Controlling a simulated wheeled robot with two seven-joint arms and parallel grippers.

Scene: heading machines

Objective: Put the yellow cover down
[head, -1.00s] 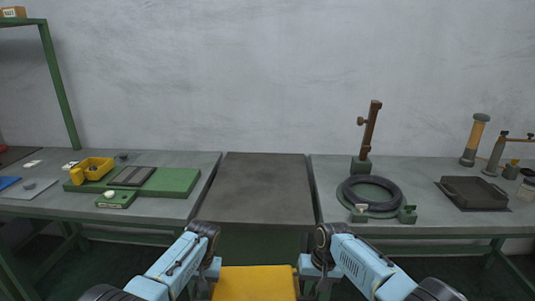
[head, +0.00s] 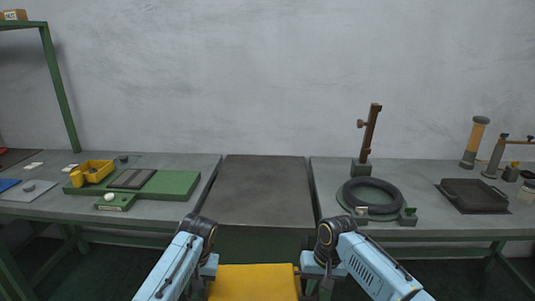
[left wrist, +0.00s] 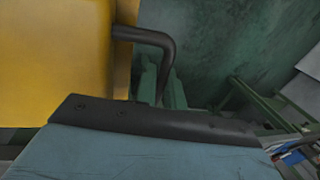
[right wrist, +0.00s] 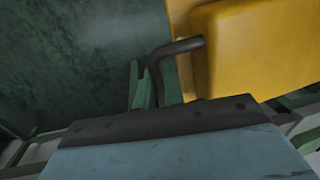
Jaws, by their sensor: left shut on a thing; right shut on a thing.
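The yellow cover (head: 254,283) is at the bottom middle of the head view, between my two grippers, with its lower part cut off by the frame. In the left wrist view the cover (left wrist: 55,60) has a dark bent handle at its side, and my left gripper (left wrist: 158,85) is shut on it. In the right wrist view the cover (right wrist: 265,45) has a matching dark handle, and my right gripper (right wrist: 150,85) is shut on that one. The fingertips are partly hidden by the wrist housings. I cannot tell whether the cover touches anything beneath it.
A bare dark bench top (head: 262,190) lies ahead in the middle. The right bench holds a black ring (head: 372,195), an upright stand (head: 369,138) and a dark tray (head: 474,193).

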